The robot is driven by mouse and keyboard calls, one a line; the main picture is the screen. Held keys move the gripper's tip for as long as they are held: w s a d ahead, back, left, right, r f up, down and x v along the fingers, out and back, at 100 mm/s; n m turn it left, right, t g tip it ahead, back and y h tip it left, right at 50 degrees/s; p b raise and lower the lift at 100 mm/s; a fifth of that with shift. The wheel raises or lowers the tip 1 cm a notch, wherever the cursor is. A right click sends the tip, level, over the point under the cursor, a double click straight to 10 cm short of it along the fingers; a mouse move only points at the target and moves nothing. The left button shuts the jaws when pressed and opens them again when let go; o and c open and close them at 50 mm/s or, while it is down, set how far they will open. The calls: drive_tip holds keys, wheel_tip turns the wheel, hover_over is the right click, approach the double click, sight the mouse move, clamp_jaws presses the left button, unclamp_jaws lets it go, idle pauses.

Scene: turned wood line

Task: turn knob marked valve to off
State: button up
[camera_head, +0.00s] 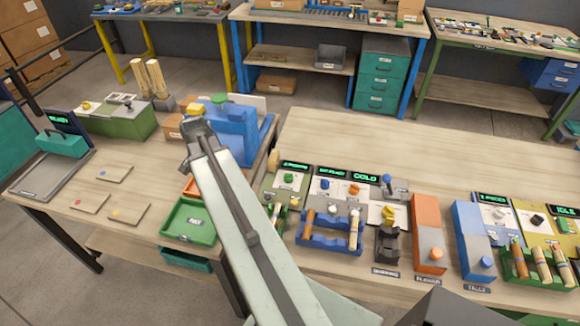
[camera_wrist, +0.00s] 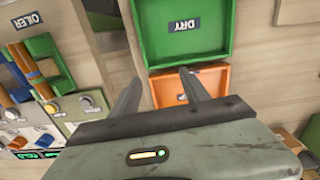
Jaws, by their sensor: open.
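Several small control panels with knobs stand on the bench right of my arm. One panel has a green knob (camera_head: 289,178); the panel beside it has a blue knob (camera_head: 325,184) and an orange knob (camera_head: 354,189) under a display reading COLD. A yellow knob (camera_head: 389,212) sits farther right. I cannot read which one is marked valve, nor its setting. My gripper (camera_wrist: 158,76) is open and empty in the wrist view, near the green DRY tray (camera_wrist: 225,58) and the orange tray (camera_wrist: 208,84). It is apart from the panels, which show at that view's left edge.
A blue rack (camera_head: 330,243) with wooden pieces stands in front of the panels. A blue machine (camera_head: 236,135) is beside my arm. The bench behind the panels is clear.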

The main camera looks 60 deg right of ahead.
drive_tip(key=s+d+r+m+p, duration=0.25)
drive_tip(key=s+d+m, duration=0.55)
drive_tip(key=d, duration=0.6)
drive_tip(key=r+m, duration=0.1)
drive_tip(key=m, duration=0.3)
hover_over(289, 174)
drive_tip(key=shift+r, duration=0.15)
wheel_tip(289, 174, down, 8)
drive_tip(key=b, duration=0.8)
drive_tip(key=shift+c, duration=0.3)
